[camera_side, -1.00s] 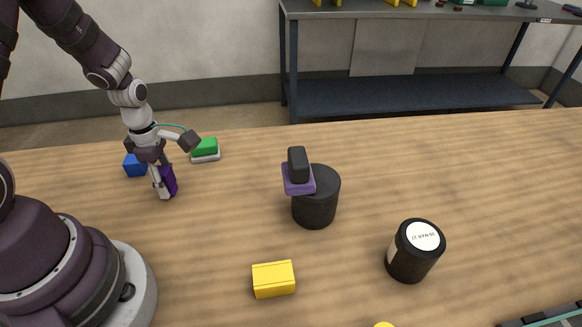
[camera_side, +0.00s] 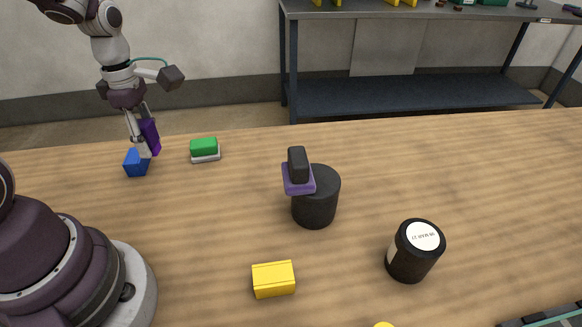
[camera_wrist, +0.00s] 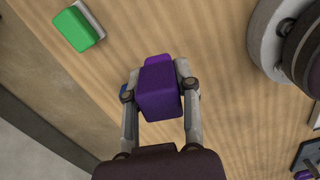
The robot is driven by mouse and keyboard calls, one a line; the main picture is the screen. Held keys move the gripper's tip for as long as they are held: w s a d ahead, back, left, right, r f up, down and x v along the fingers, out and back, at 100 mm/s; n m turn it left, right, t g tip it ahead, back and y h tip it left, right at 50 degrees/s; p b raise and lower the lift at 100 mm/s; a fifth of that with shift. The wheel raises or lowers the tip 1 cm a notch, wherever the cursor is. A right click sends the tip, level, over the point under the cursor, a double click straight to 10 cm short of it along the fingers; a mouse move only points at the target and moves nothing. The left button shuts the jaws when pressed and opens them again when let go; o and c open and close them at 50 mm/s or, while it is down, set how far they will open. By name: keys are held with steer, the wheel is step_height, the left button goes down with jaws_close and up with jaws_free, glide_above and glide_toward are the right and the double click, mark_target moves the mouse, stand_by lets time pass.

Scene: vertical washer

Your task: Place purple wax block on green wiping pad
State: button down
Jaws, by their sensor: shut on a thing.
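The purple wax block (camera_side: 149,136) is held up above the table at the far left in the side view. My gripper (camera_side: 143,150) is shut on it, with a finger on each side. In the wrist view the purple block (camera_wrist: 159,92) sits between the fingertips of my gripper (camera_wrist: 160,88). The green wiping pad (camera_side: 204,146), green on top with a pale base, lies on the table to the right of my gripper. In the wrist view the green pad (camera_wrist: 78,30) is at the upper left, apart from the held block.
A blue block (camera_side: 136,163) is on the table close to my gripper in the side view. A black cylinder with a purple-based black piece (camera_side: 298,172) against it, a yellow block (camera_side: 273,279) and a labelled black jar (camera_side: 413,252) stand farther right. The table between is clear.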

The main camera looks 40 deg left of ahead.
steer(key=s+d+n, duration=0.1)
steer(key=s+d, duration=0.2)
glide_above(203, 142)
step_height(203, 142, down, 2)
steer(key=shift+s+f+n, duration=0.15)
steer(key=shift+f+n, duration=0.1)
steer(key=shift+n, duration=0.05)
steer(key=shift+f, duration=1.75)
steer(key=c, duration=0.8)
jaws_free()
steer(key=shift+f, duration=0.15)
